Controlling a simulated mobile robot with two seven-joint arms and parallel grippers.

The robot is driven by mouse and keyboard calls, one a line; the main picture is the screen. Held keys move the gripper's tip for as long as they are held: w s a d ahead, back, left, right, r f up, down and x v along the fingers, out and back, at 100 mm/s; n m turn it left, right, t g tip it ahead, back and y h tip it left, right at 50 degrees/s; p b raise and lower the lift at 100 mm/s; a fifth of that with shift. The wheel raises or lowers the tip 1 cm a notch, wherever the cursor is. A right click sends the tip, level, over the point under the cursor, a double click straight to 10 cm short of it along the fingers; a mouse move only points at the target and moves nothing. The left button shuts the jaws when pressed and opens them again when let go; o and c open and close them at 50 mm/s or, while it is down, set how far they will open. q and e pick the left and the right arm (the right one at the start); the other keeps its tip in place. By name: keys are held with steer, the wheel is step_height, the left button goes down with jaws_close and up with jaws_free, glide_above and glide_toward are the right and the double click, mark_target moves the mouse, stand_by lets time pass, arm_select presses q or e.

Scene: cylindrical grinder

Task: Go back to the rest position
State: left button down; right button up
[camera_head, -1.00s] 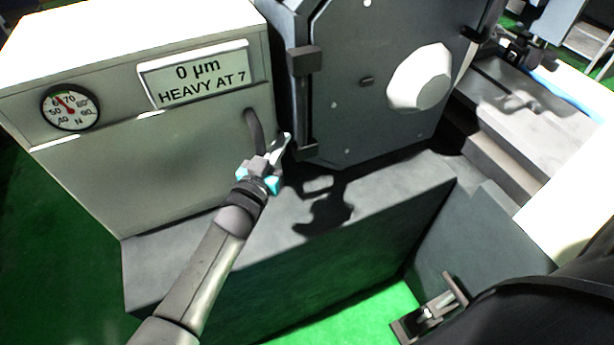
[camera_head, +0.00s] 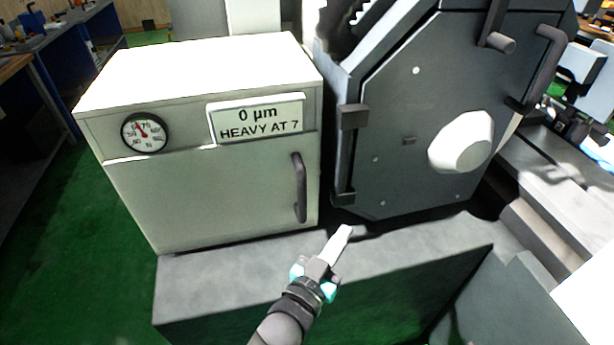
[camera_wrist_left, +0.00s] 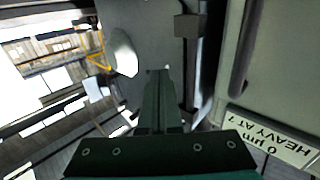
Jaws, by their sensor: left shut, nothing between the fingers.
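My left gripper (camera_head: 341,240) is shut and empty. It is in front of the grinder, over the grey base ledge (camera_head: 220,272), below and to the right of the cabinet's dark handle (camera_head: 299,188). It does not touch the handle. In the left wrist view my closed fingers (camera_wrist_left: 158,80) point toward the dark grinder door, with nothing between them. The white cabinet (camera_head: 200,195) has its door closed and carries a round gauge (camera_head: 145,133) and a sign (camera_head: 257,119) reading "0 µm HEAVY AT 7". My right gripper is not in view.
The grey grinder door (camera_head: 400,150) with a pale knob (camera_head: 462,142) stands to the right of the cabinet. A machine bed (camera_head: 560,180) extends at the far right. Green floor (camera_head: 60,230) is open at the left, with a workbench (camera_head: 50,45) behind.

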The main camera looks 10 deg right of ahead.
arm_select(q)
steer(key=s+a+f+n+g+y, duration=0.1)
steer(key=a+f+n+y, duration=0.3)
steer(key=a, duration=0.5)
steer(key=s+a+f+n+g+y, duration=0.2)
steer(key=a+y, duration=0.3)
steer(key=a, duration=0.5)
steer(key=s+a+r+n+g+y, duration=0.1)
steer(key=s+a+g+y, duration=0.4)
steer(key=s+a, duration=0.9)
steer(key=s+f+g+h+b, duration=0.1)
steer(key=s+f+b, duration=0.15)
steer(key=f, duration=1.25)
steer(key=s+f+g+b, duration=0.15)
steer(key=f+b, duration=0.25)
steer(key=f, duration=1)
steer(key=s+a+f+g+b, duration=0.1)
steer(key=s+f+b, duration=0.4)
steer(key=s+f, duration=0.9)
step_height(320, 180, down, 4)
steer(key=shift+s+a+f, duration=0.2)
steer(key=shift+s+a, duration=0.2)
steer(key=shift+a, duration=0.25)
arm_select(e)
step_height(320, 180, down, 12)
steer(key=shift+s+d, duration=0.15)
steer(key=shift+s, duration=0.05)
